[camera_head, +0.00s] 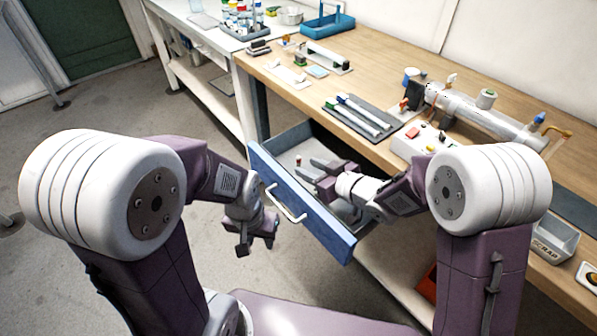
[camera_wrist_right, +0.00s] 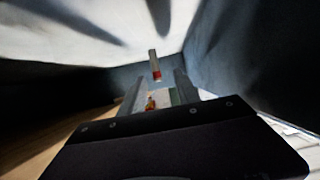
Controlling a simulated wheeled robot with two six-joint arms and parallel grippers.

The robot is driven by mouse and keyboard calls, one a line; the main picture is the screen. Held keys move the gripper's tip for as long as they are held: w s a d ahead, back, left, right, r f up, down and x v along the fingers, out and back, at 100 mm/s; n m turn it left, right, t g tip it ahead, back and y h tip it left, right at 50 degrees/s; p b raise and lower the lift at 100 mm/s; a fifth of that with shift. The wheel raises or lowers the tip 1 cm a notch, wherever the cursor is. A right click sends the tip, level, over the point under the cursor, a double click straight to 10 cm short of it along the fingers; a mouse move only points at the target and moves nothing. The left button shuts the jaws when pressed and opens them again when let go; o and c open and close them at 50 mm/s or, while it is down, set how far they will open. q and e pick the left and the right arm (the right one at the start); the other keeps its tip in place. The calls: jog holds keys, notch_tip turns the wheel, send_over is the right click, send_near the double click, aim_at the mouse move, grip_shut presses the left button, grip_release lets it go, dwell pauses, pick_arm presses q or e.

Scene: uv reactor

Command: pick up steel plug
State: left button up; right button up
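A small upright piece with a red band (camera_head: 298,161), likely the steel plug, is in the open blue drawer (camera_head: 300,210). In the right wrist view it shows as a grey cylinder with a red band (camera_wrist_right: 155,66), just beyond the fingertips and roughly in line with the gap. My right gripper (camera_head: 309,169) reaches into the drawer, open and empty, its fingers pointing toward the piece. Its two fingers also show apart in the right wrist view (camera_wrist_right: 159,90). My left gripper (camera_head: 257,248) hangs outside the drawer, left of the handle, with its fingers apart and empty.
The drawer handle (camera_head: 286,204) sticks out at the front. Drawer walls lie close around my right gripper. A small orange item (camera_wrist_right: 151,103) shows between the fingers in the wrist view. The wooden bench (camera_head: 385,60) above carries a dark tray with pens (camera_head: 362,118) and a tube apparatus (camera_head: 480,110).

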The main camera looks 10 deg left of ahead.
aim_at(298, 163)
jog(key=x, duration=0.3)
jog(key=shift+w+a+f+b, duration=0.15)
jog(key=shift+w+f+b, duration=0.05)
jog(key=shift+b, duration=0.1)
jog(key=x, duration=0.3)
jog(key=b+x, duration=0.1)
jog(key=x, duration=0.1)
jog(key=shift+w+a, duration=0.15)
jog(key=shift+w, duration=0.35)
jog(key=shift+c, duration=0.4)
grip_shut()
